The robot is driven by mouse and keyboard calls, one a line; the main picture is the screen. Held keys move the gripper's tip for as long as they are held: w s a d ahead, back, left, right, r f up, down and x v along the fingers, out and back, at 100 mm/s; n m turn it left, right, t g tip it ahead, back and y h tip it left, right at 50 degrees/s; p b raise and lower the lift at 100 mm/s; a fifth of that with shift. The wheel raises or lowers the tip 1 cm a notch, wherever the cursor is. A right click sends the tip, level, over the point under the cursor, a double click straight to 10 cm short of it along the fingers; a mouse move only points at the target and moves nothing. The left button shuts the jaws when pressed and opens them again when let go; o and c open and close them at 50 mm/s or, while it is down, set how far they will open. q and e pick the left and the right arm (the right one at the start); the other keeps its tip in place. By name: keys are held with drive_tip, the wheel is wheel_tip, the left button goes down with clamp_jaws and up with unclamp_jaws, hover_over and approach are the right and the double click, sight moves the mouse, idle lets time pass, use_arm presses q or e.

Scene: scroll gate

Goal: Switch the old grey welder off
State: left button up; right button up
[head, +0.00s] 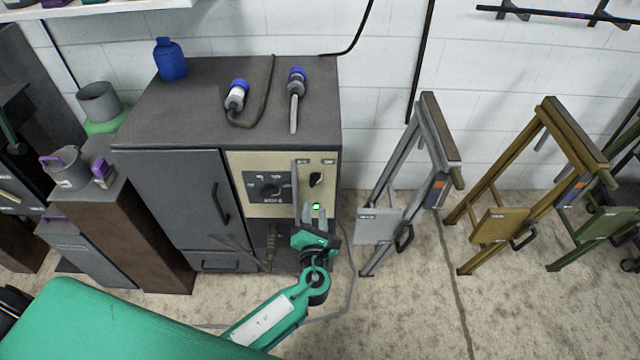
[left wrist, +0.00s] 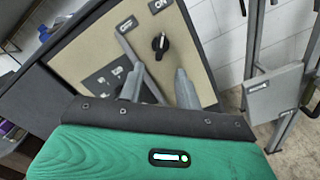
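The old grey welder (head: 180,175) is a dark grey cabinet with a beige control panel (head: 240,162). At the panel's upper right is a black rotary switch (head: 316,179), with OFF and ON labels above it. The switch also shows in the left wrist view (left wrist: 160,44); I cannot surely tell which label it points to. A grey bar (left wrist: 134,58) stands left of the switch. My left gripper (head: 315,213) is open and empty, below the switch in the picture and apart from it. My right gripper is not in view.
Two blue-ended plugs (head: 236,95) (head: 297,84) and a blue bottle (head: 171,60) rest on the cabinet top. A grey folding stand (head: 378,226) is close on the right. Bare floor lies between.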

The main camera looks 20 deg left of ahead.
sight(316, 184)
use_arm(q)
drive_tip(key=x, duration=1)
drive_tip(key=shift+w+f, duration=0.1)
drive_tip(key=shift+w, duration=0.1)
clamp_jaws()
